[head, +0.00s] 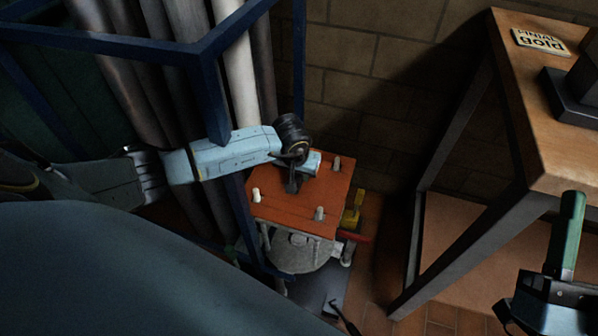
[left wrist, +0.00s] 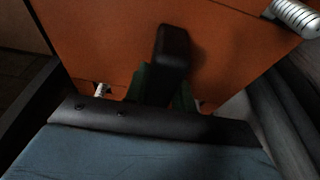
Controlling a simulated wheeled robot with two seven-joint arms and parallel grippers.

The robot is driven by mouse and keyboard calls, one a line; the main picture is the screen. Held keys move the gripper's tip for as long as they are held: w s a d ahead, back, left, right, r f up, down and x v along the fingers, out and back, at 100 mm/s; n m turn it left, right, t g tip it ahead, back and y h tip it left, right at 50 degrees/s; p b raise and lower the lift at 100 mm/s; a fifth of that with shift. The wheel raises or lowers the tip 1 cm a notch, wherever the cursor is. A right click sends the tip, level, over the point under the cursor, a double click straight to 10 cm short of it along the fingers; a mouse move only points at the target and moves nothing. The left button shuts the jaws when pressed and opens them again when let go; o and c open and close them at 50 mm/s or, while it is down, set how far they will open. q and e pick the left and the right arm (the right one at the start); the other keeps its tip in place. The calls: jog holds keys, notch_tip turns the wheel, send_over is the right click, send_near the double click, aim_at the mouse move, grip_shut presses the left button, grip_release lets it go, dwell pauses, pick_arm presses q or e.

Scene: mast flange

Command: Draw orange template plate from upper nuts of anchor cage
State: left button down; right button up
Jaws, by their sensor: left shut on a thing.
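The orange template plate (head: 290,208) lies over the anchor cage, above a round grey base (head: 300,254). Pale stud ends stand up through it, such as the left one (head: 255,195) and the front one (head: 319,213). My left gripper (head: 292,182) is shut on the plate, at its back part. In the left wrist view the orange plate (left wrist: 115,35) fills the upper part, with a dark finger (left wrist: 171,50) lying over it. A threaded stud (left wrist: 296,16) shows at the top right. The upper nuts are mostly hidden under the plate. My right gripper (head: 565,240) is partly in view at lower right.
A blue frame post (head: 207,85) and grey pipes (head: 235,70) stand close to the left arm. A yellow object (head: 352,210) and a red bar (head: 356,236) are right of the plate. A wooden table (head: 545,105) stands right, a brick wall behind.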

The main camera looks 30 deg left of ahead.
pick_arm(q)
jog(key=shift+r+p, duration=2.8)
jog(key=shift+r, duration=1)
jog(key=shift+w, duration=0.1)
